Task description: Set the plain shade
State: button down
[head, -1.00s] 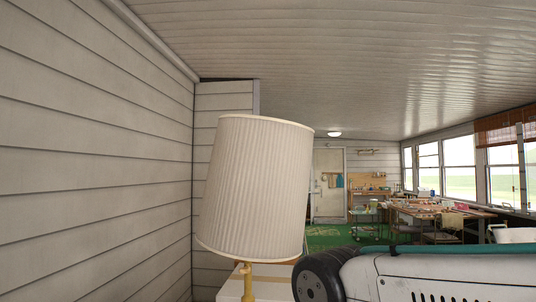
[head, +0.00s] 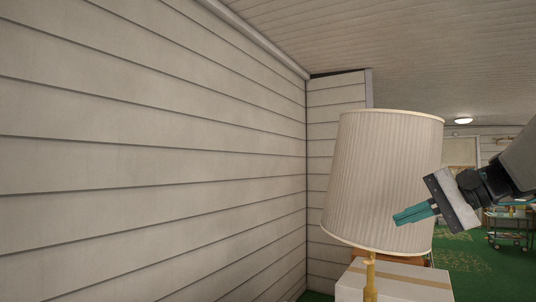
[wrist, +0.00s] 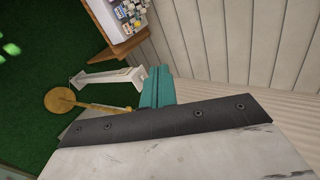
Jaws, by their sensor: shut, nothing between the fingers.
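A floor lamp carries a pale pleated shade (head: 375,170) at the right of the head view. The shade sits tilted on the brass pole (head: 370,278), its top leaning right and its lower rim slanting down to the right. My gripper (head: 397,219) is in front of the shade's right half, teal fingers together and empty, pointing left. I cannot tell whether the fingertips touch the shade. In the wrist view my shut fingers (wrist: 157,86) are at the centre, with the brass pole (wrist: 108,107) and round lamp base (wrist: 60,100) below on the green floor.
A taped pale box (head: 400,284) stands close behind the pole. The sided wall (head: 150,150) fills the left, with a corner behind the shade. A wheeled cart (head: 508,226) stands far right on the green carpet (head: 455,252). The wrist view shows a cluttered surface (wrist: 108,20).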

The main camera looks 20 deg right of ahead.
jog(key=s+d+r+m+t+h, duration=0.1)
jog(key=s+d+r+t, duration=0.25)
jog(key=d, duration=0.35)
jog(key=s+d+r+m+t, duration=0.1)
jog(key=s+d+r+t, duration=0.1)
jog(key=d+r, duration=0.4)
jog(key=s+d+r+m+t+h, duration=0.1)
jog(key=s+d+r+t, duration=0.25)
jog(key=d, duration=0.45)
jog(key=shift+g, duration=0.3)
jog(key=x, duration=1.3)
jog(key=shift+w+d+r, duration=0.1)
jog(key=shift+w+d, duration=0.05)
jog(key=shift+w, duration=0.3)
jog(key=shift+g+h, duration=0.4)
jog(key=shift+g, duration=0.3)
jog(key=w+a+r, duration=0.2)
jog(key=w+a, duration=0.1)
jog(key=shift+w+r, duration=0.25)
jog(key=shift+r, duration=0.05)
jog(key=shift+s, duration=0.15)
send_near(422, 136)
jog(key=v, duration=0.4)
jog(key=shift+s+d+r, duration=0.1)
